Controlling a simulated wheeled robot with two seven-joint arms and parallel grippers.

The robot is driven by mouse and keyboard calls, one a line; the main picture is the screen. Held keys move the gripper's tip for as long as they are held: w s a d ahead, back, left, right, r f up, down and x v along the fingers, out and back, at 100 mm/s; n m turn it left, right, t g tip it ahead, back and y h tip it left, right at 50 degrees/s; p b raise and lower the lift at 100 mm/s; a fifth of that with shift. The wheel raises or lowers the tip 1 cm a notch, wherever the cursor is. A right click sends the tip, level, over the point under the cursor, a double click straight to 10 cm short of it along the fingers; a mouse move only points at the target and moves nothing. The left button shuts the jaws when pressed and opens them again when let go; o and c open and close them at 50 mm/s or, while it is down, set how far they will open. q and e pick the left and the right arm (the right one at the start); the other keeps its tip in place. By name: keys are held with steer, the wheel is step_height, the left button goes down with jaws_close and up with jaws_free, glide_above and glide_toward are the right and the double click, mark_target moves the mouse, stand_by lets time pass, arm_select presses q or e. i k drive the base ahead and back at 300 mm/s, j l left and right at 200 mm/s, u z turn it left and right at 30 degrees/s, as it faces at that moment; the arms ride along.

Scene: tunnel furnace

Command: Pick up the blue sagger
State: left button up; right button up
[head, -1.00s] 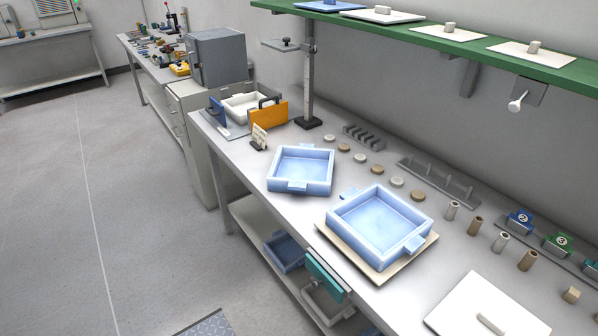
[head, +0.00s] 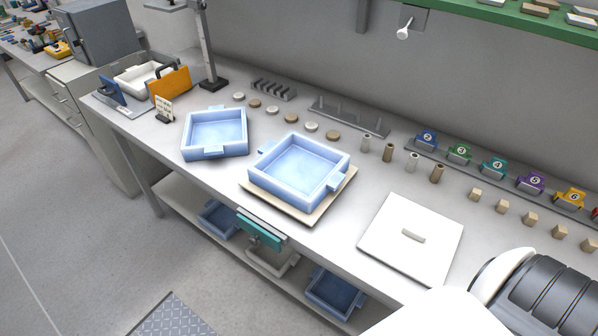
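Two light-blue open saggers stand on the grey workbench (head: 200,185). One sagger (head: 297,172) sits on a cream square plate (head: 318,213), with side lugs at its left and right. The other sagger (head: 215,133) lies to its left, directly on the bench. Two darker blue saggers are on the shelf below, one at the left (head: 219,220) and one further right (head: 335,292). Part of my own arm, white and dark grey, shows at the lower right. Neither gripper's fingers are in view.
A white square lid with a handle (head: 411,238) lies right of the cream plate. Small discs, cylinders and wooden cubes line the back, with numbered coloured blocks (head: 494,167) behind. A teal-fronted item (head: 259,229) hangs at the front edge. A green shelf (head: 480,12) is above.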

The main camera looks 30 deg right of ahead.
mark_target(218, 132)
steer(key=i+j, duration=0.75)
steer(key=i, duration=0.2)
